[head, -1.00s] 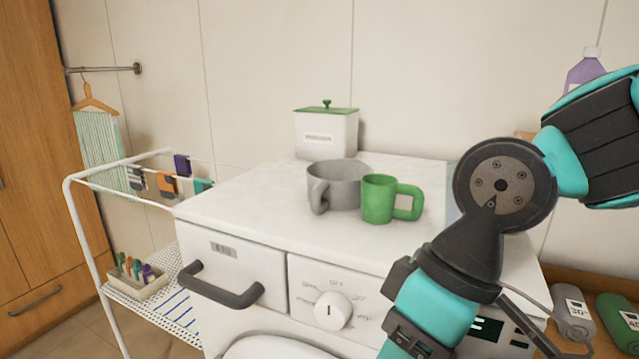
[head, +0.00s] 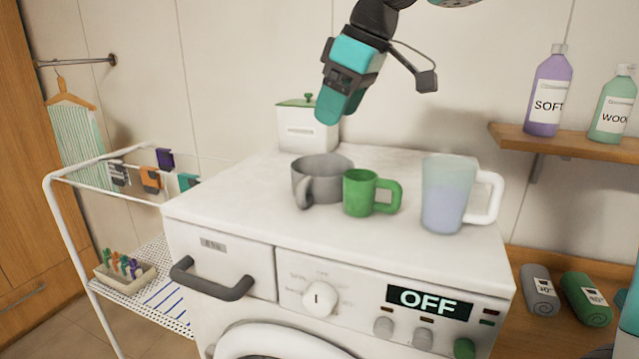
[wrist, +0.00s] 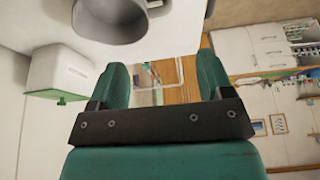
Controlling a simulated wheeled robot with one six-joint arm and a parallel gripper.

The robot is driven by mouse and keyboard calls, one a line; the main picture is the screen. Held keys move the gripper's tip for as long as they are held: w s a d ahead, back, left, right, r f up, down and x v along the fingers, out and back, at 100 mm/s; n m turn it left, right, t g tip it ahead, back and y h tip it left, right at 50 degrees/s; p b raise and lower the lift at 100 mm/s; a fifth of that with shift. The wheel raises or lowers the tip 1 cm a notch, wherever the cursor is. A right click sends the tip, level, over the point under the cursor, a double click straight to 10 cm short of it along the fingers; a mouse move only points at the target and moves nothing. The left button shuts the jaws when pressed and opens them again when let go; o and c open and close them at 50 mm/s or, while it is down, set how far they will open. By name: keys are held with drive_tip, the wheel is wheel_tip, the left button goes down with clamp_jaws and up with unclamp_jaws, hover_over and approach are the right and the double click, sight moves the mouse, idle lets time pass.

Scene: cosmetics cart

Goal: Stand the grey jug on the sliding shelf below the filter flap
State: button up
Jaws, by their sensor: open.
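The grey jug (head: 328,187) stands upright on the white washing machine top (head: 240,210), its handle towards the front. It is wide and low, with its open top showing, and is partly behind a green mug (head: 360,194). It also shows at the top edge of the wrist view (wrist: 120,36). My gripper (head: 332,108) is open and empty, above the back of the machine top, higher than the jug and apart from it. Its two teal fingers (wrist: 163,82) are spread in the wrist view. I see neither the sliding shelf nor the filter flap; the machine's lower front is out of view.
A white box with a green lid (head: 305,130) stands behind the jug. A translucent measuring jug (head: 446,200) stands right of the green mug. A drying rack (head: 75,225) is at the left. A wall shelf (head: 560,142) holds bottles at the right. The machine top's left part is clear.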

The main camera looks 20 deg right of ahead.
sight(307, 183)
drive_tip(key=x, duration=1.1)
drive_tip(key=shift+a+p, duration=0.1)
drive_tip(key=shift+p, duration=0.3)
drive_tip(key=shift+p+x, duration=1.15)
drive_tip(key=shift+x, duration=1.65)
drive_tip(key=shift+s, duration=0.1)
drive_tip(key=shift+c, duration=0.4)
drive_tip(key=c, duration=1)
drive_tip(key=shift+o, duration=0.2)
drive_tip(key=shift+r, duration=0.1)
